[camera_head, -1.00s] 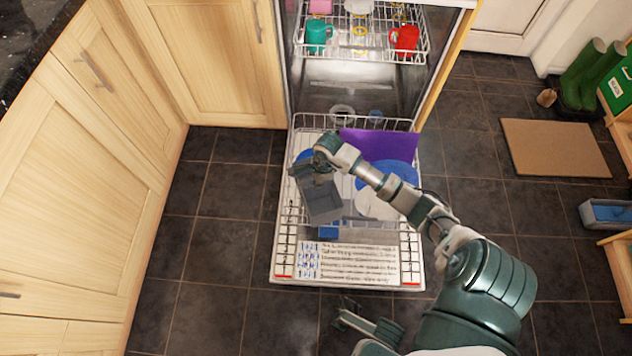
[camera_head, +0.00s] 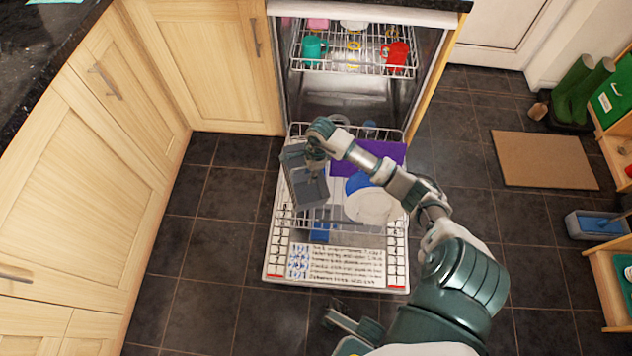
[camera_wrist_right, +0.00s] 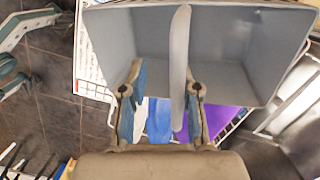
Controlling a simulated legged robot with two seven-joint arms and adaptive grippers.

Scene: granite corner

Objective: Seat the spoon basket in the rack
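The grey spoon basket (camera_head: 308,190) is tilted over the left part of the pulled-out lower rack (camera_head: 275,225). It looks raised, but its lower edge's clearance is unclear. My right gripper (camera_head: 316,160) is at the basket's far, upper end and holds it. In the right wrist view, the basket's open compartments (camera_wrist_right: 235,45) face the camera. Its upright central handle (camera_wrist_right: 181,60) stands between the fingers of my right gripper (camera_wrist_right: 164,85), close to the right finger, with a gap to the left one. My left gripper (camera_head: 350,322) is low at the bottom, its fingers unclear.
The rack holds a purple board (camera_head: 378,155), a white plate (camera_head: 370,206) and blue dishes. The upper rack (camera_head: 352,70) holds a teal mug (camera_head: 314,47) and a red mug (camera_head: 397,54). Wooden cabinets (camera_head: 75,190) stand at left. Dark floor is clear around the door.

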